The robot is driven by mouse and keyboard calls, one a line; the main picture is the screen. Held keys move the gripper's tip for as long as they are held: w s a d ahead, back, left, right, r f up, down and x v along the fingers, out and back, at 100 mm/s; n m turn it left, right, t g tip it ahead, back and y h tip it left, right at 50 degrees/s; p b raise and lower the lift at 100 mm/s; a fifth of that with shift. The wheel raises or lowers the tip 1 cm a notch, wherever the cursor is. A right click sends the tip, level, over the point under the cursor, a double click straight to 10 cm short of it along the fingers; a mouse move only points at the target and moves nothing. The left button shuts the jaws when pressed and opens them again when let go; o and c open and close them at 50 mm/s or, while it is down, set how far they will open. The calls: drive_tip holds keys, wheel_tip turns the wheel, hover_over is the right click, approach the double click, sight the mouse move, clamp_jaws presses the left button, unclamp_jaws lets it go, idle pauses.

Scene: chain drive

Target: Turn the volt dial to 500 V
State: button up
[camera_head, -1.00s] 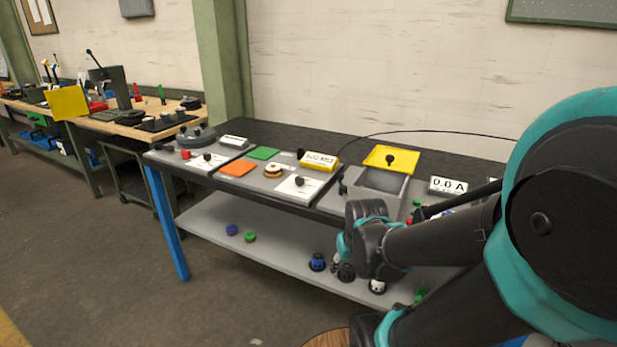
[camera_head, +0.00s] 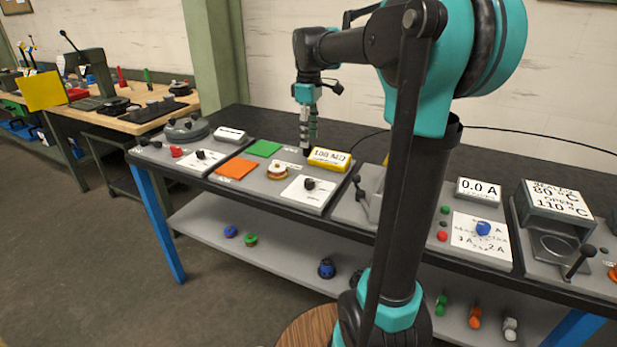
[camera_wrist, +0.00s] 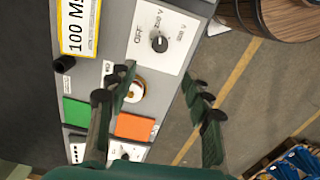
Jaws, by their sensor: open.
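The volt dial is a black knob (camera_head: 309,184) on a white plate (camera_head: 318,196) at the bench's front edge, below a yellow-framed display. My gripper (camera_head: 304,148) points down above the bench, behind the dial and left of the display. In the wrist view its two dark green fingers (camera_wrist: 158,76) are spread wide and empty, apart from the knob, which appears beyond their tips.
The yellow-framed display (camera_head: 329,158) reads about 100. A black post (camera_wrist: 64,63) stands beside the display. Another knob (camera_head: 200,155) sits further left.

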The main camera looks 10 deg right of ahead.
sight(309, 180)
wheel_tip(309, 180, down, 15)
drive_tip(key=shift+f, duration=0.1)
idle(0.3)
drive_tip(key=shift+c, duration=0.3)
drive_tip(key=c, duration=1.1)
drive_tip(key=shift+m, duration=0.4)
drive_tip(key=m, duration=1.3)
